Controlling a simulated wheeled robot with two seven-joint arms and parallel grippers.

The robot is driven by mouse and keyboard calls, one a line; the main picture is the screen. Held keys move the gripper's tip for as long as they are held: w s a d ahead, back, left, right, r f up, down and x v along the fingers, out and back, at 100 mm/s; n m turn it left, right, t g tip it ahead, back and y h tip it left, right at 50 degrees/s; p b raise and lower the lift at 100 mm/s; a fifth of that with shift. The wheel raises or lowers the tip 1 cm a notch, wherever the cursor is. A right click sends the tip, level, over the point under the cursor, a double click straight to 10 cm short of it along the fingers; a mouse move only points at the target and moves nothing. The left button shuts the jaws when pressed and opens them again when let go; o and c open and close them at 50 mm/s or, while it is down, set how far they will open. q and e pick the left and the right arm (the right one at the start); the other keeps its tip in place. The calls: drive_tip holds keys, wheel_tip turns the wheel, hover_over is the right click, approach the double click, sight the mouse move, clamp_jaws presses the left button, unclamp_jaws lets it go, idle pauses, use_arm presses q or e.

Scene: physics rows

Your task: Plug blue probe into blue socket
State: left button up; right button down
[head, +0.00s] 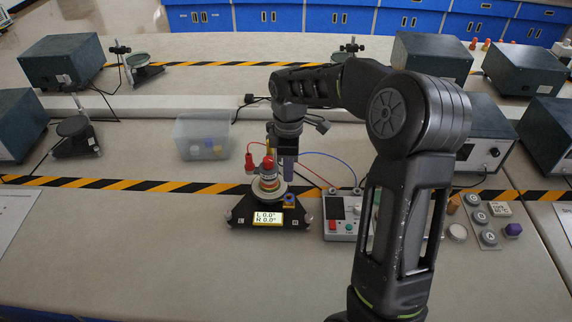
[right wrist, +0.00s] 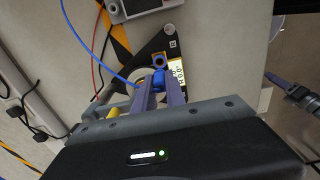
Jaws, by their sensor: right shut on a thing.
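My right gripper (head: 289,165) is shut on the blue probe (right wrist: 158,80), above the black triangular base (head: 240,213). In the head view the fingers largely hide the probe. In the right wrist view its blue body shows between the fingertips (right wrist: 159,92), with a blue cable running off to the upper left. The blue socket (head: 289,199) is on the right of the base, below the fingers. In the wrist view it shows just beyond the probe (right wrist: 161,61). Probe and socket look apart. What seems to be my left gripper (right wrist: 277,82) is at the right edge of the wrist view.
A red-topped round unit (head: 267,164) and a display (head: 268,218) reading 0.0° sit on the base. A red plug (head: 250,163) stands behind. A control box (head: 342,228) is close on the right, a clear bin (head: 202,132) at back left.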

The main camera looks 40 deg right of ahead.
drive_tip(key=shift+s+d, duration=0.15)
drive_tip(key=shift+d, duration=0.05)
drive_tip(key=shift+a, duration=0.15)
drive_tip(key=shift+f, duration=0.2)
wheel_tip(320, 180, down, 4)
drive_tip(key=b, duration=0.3)
drive_tip(key=shift+r, duration=0.15)
drive_tip(key=shift+f+b, duration=1.15)
drive_tip(key=shift+f, duration=0.5)
idle(1.9)
drive_tip(key=c, duration=1.1)
unclamp_jaws()
